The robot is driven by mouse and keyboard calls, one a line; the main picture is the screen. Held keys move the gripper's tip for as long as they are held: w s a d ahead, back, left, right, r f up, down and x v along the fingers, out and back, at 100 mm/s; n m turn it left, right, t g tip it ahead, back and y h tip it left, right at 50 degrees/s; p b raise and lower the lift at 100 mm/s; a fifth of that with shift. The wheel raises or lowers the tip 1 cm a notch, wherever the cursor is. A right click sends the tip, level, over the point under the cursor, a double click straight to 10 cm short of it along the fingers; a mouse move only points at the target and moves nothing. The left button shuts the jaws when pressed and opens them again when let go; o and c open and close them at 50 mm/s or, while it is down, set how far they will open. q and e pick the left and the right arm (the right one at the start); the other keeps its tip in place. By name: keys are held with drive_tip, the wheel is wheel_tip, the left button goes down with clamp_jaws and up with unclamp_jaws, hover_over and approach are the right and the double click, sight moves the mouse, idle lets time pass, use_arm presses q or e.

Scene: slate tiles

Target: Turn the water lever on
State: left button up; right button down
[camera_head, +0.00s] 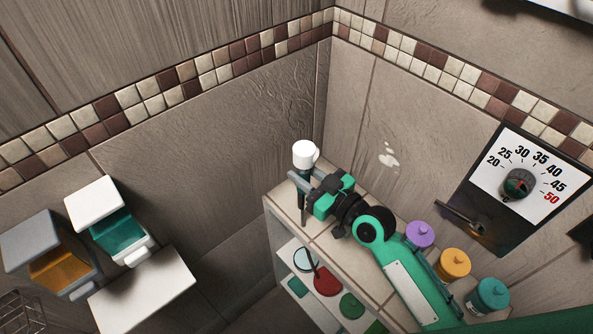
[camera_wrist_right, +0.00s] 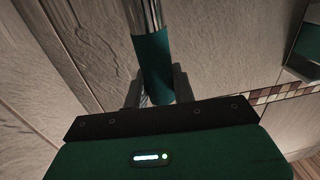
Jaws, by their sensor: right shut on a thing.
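The water lever (camera_head: 462,215) looks like a dark metal bar sticking out to the left from the lower part of the dark panel (camera_head: 483,240) on the right wall. A round dial knob (camera_head: 518,184) sits above it on a white temperature scale. My right gripper (camera_head: 311,187) is well left of the lever, over the back end of the shelf. It is shut on a teal and chrome handle (camera_wrist_right: 153,65), seen between its fingers in the right wrist view. In the head view a white head (camera_head: 304,154) tops the held piece. My left gripper is not in view.
Purple (camera_head: 420,234), orange (camera_head: 456,263) and teal (camera_head: 488,295) jars line the tiled shelf (camera_head: 285,196) beside my right arm. Dispensers (camera_head: 122,240) and a white ledge (camera_head: 150,290) are on the left wall. The space before the panel looks clear.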

drive_tip(key=shift+w+a+n+g+y, duration=0.15)
drive_tip(key=shift+a+n+g+y, duration=0.25)
drive_tip(key=shift+g+y, duration=0.1)
drive_tip(key=shift+w+a+f, duration=0.15)
drive_tip(key=shift+a, duration=0.05)
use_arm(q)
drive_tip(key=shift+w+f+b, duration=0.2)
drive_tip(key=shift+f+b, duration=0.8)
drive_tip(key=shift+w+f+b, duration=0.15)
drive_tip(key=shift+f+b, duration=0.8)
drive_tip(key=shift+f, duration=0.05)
use_arm(e)
drive_tip(key=w+d, duration=0.5)
drive_tip(key=shift+d+n+g+y, duration=0.4)
